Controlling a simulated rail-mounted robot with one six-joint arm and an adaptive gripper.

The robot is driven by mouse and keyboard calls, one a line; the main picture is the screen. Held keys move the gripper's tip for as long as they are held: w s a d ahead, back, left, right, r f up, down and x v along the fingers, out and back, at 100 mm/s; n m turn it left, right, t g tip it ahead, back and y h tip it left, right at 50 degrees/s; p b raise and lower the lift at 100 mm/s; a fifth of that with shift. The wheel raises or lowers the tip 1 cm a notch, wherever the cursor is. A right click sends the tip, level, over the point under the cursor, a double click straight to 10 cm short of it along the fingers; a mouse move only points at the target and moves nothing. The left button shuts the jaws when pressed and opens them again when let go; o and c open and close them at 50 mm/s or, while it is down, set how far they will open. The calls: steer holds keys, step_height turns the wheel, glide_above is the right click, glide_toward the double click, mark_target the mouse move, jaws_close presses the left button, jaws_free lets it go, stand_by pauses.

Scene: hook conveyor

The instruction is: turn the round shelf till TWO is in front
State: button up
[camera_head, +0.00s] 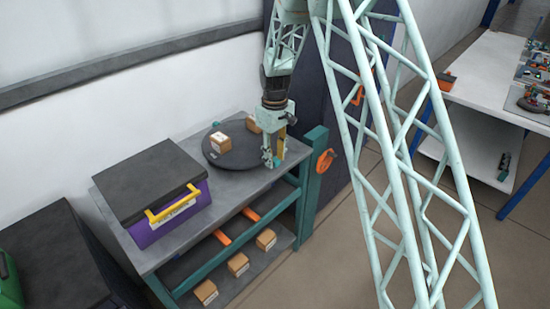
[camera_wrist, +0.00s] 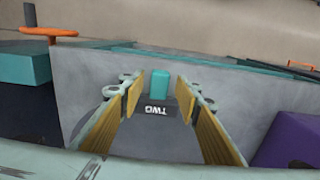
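The round shelf (camera_head: 235,160) is a dark disc on the grey bench, bearing two cardboard boxes, one near its middle (camera_head: 220,143) and one at the back right (camera_head: 254,124). A small teal peg (camera_head: 215,125) shows at its far left edge. My gripper (camera_head: 273,160) is low over the disc's right front edge. In the wrist view, my open gripper (camera_wrist: 159,92) has its yellow-padded fingers either side of another teal peg (camera_wrist: 160,82), with visible gaps. The label TWO (camera_wrist: 157,109) lies just below that peg, upside down in the picture.
A purple box with a black lid and yellow handle (camera_head: 170,214) stands left of the disc. Cardboard boxes (camera_head: 238,264) lie on the lower shelf. A teal post with an orange handwheel (camera_head: 326,162) stands right of the bench.

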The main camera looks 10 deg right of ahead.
steer(key=shift+r, duration=0.15)
step_height(320, 180, up, 12)
steer(key=shift+f, duration=0.2)
stand_by(0.7)
steer(key=shift+r, duration=0.15)
steer(key=s+d+r+m+t+b, duration=0.1)
steer(key=s+d+r+m, duration=0.15)
steer(key=s+r, duration=0.95)
steer(key=s+d+r+m+t+b, duration=0.1)
steer(key=s+d+r, duration=0.3)
steer(key=s+r, duration=0.8)
steer(key=s+d+m+t+b, duration=0.1)
steer(key=s+m, duration=0.1)
steer(key=s, duration=1.4)
steer(key=s+d+f+m+t+b, duration=0.1)
steer(key=s+d+m, duration=0.1)
steer(key=s, duration=1.4)
